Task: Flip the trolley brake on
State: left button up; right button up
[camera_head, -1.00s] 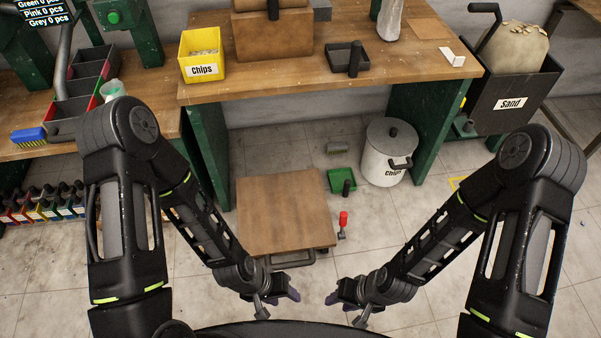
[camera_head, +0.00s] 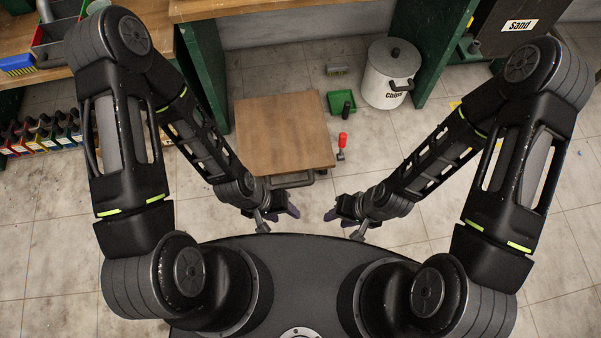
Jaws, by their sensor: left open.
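The trolley (camera_head: 284,130) is a low flat wooden platform on the floor, with a dark handle bar (camera_head: 291,182) at its near edge. A brake lever with a red grip (camera_head: 343,139) stands upright just beyond its right edge, on a small grey base. My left gripper (camera_head: 283,212) is open and empty, in front of the trolley's near edge. My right gripper (camera_head: 338,217) is to its right, its purple fingertips apart and empty, nearer to me than the red lever. Neither gripper touches the trolley or the lever.
A green dustpan (camera_head: 337,101) lies behind the lever. A white chips bin (camera_head: 388,85) stands behind right. A workbench with green legs (camera_head: 207,82) is at the back, and bottles (camera_head: 40,135) stand at left. The floor right of the lever is clear.

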aim_at(343, 136)
jog(key=i+l+u, duration=0.1)
jog(key=u, duration=1.25)
jog(key=l+u, duration=0.3)
jog(key=l, duration=0.2)
jog(key=k+l+u, duration=0.1)
jog(key=l+u, duration=0.25)
jog(key=l, duration=0.15)
jog(key=k+l+u, duration=0.15)
jog(key=l+u, duration=0.15)
jog(key=l, duration=0.2)
jog(key=k+l, duration=0.1)
jog(key=l, duration=0.2)
jog(key=k+l, duration=0.1)
jog(key=l, duration=0.25)
